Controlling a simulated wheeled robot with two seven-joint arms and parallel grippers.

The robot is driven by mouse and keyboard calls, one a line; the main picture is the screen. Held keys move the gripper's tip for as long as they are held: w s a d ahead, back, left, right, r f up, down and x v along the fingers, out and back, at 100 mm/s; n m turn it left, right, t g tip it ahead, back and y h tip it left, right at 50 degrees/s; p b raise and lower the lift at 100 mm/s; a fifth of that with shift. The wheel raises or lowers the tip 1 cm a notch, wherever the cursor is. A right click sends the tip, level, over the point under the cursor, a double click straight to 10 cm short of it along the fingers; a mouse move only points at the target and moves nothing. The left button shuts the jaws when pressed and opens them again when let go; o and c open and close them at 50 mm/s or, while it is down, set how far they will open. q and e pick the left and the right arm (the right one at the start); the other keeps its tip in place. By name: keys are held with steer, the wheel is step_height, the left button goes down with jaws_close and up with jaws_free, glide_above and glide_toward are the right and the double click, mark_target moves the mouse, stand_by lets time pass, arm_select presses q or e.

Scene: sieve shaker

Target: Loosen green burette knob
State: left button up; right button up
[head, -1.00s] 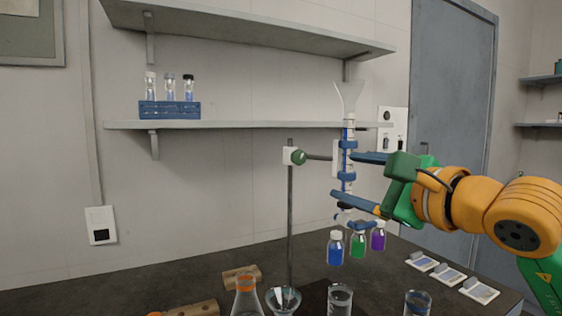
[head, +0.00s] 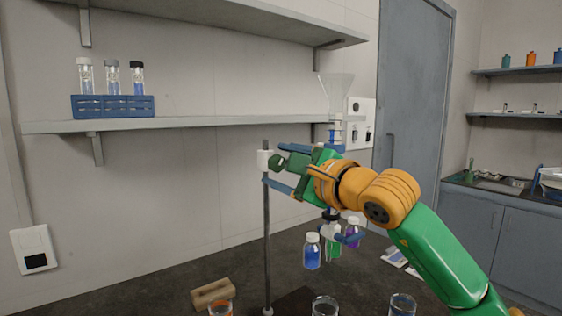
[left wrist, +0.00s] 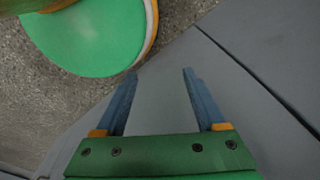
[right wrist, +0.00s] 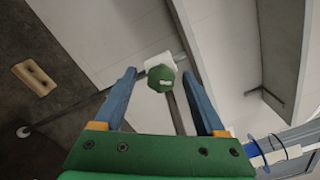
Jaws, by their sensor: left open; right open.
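The green knob (head: 277,161) sits on a white clamp block (head: 263,161) on the upright metal stand rod (head: 267,230). In the right wrist view, the knob (right wrist: 161,79) lies between my open fingertips, with a gap on each side; contact cannot be seen. My right gripper (head: 270,164) is open and points at the knob from the right. The burette (head: 332,137), with a clear funnel (head: 337,93) on top, stands to the right, its middle mostly hidden by my arm. My left gripper (left wrist: 161,72) is open and empty, away from the stand.
Glassware (head: 324,306) stands at the bench front. A wooden block (head: 212,293) lies left of the rod. A shelf (head: 190,123) holds a blue vial rack (head: 112,107).

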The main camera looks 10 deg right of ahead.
steer(key=shift+s+d, duration=0.1)
steer(key=shift+s, duration=0.05)
steer(key=c, duration=0.6)
jaws_close()
steer(key=shift+r+n, duration=0.1)
steer(key=shift+n, duration=3)
steer(key=shift+o, duration=1.4)
jaws_free()
steer(key=o, duration=0.3)
